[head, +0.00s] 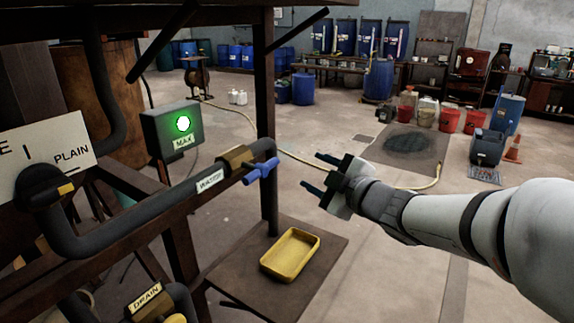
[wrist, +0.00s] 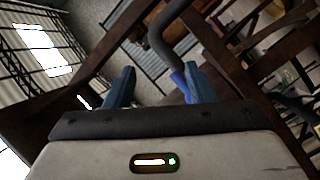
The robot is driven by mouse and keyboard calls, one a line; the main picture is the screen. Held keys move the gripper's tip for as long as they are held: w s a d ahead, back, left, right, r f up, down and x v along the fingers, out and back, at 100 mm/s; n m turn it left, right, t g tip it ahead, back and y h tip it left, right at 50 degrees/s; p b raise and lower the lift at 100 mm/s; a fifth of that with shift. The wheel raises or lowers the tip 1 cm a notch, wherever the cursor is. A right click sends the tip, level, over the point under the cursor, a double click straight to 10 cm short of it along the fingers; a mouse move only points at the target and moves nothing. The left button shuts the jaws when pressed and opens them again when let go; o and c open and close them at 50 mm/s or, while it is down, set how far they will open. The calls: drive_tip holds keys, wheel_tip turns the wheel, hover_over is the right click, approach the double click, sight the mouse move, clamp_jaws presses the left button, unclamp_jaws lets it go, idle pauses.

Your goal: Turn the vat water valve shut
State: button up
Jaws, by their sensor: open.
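The water valve has a brass body (head: 236,157) on a dark pipe, beside a label reading WATER (head: 210,181). Its blue handle (head: 262,170) sticks out on the near right side and looks roughly in line with the pipe. My gripper (head: 312,172) is open and empty, to the right of the handle and apart from it, fingers pointing left toward it. In the wrist view the blue handle (wrist: 179,82) shows beyond the fingers, close to the right finger and partly hidden by it. The dark pipe (wrist: 165,40) runs above it.
A box with a lit green lamp (head: 183,124) marked MAX stands behind the pipe. A dark knob (head: 42,190) sits by a PLAIN plate at left. A DRAIN label (head: 145,298) is low down. A yellow tray (head: 290,254) rests on a shelf below. A dark post (head: 264,80) rises behind the valve.

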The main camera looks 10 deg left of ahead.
sight(265, 172)
drive_tip(key=s+a+n+g+y, duration=0.1)
drive_tip(key=a, duration=0.1)
drive_tip(key=s+a+n+g+y, duration=0.1)
drive_tip(key=n+g+y, duration=0.1)
drive_tip(key=s+a+n+g+y, duration=0.1)
drive_tip(key=s+a+n, duration=0.1)
drive_tip(key=shift+a+r+g, duration=0.15)
drive_tip(key=shift+a+g, duration=0.15)
drive_tip(key=shift+g, duration=0.1)
drive_tip(key=x, duration=0.7)
drive_tip(key=shift+a+r+p, duration=0.15)
drive_tip(key=shift+a+p, duration=0.1)
drive_tip(key=shift+p, duration=0.05)
drive_tip(key=shift+c, duration=0.5)
